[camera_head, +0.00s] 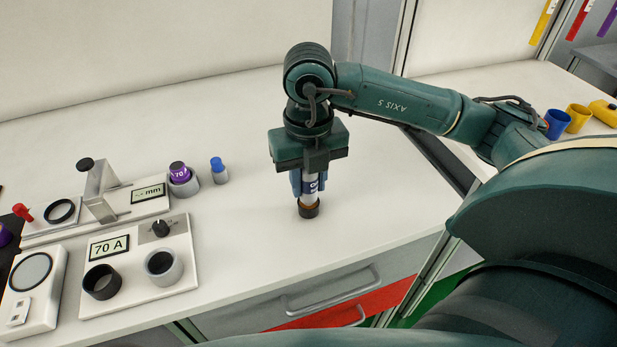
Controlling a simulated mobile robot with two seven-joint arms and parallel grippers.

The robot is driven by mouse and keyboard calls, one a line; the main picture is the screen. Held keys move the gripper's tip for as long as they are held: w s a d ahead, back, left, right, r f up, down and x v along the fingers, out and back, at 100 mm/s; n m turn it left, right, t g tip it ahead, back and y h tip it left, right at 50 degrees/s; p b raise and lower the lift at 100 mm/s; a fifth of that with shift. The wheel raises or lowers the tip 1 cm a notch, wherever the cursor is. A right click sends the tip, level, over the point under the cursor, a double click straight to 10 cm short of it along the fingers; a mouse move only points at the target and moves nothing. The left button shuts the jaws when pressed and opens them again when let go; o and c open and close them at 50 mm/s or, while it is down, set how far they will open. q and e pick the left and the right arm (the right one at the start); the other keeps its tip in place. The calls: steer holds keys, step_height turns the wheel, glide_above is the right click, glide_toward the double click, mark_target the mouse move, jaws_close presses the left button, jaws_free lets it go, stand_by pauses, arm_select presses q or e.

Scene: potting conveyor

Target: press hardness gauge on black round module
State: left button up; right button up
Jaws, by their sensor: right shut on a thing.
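My right gripper (307,182) points straight down over the white bench. It is shut on an upright pale cylinder with a dark blue label (311,187), which looks like the hardness gauge. Directly under the cylinder is a small dark round piece (309,212) with a brownish top, standing on the bench; it looks like the black round module. The cylinder's lower end meets or nearly meets its top; I cannot tell whether they touch. The fingers partly hide the cylinder. My left gripper is out of view.
Left on the bench (240,245) are a plate marked 70 A (139,298) with a black cup (101,283) and a grey cup (163,268), a mm stand (98,193), a purple-topped piece (179,171) and a blue-capped piece (218,168). Bench around my gripper is clear.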

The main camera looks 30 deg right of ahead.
stand_by(0.5)
steer(key=shift+r+p, duration=2.2)
steer(key=shift+r, duration=0.8)
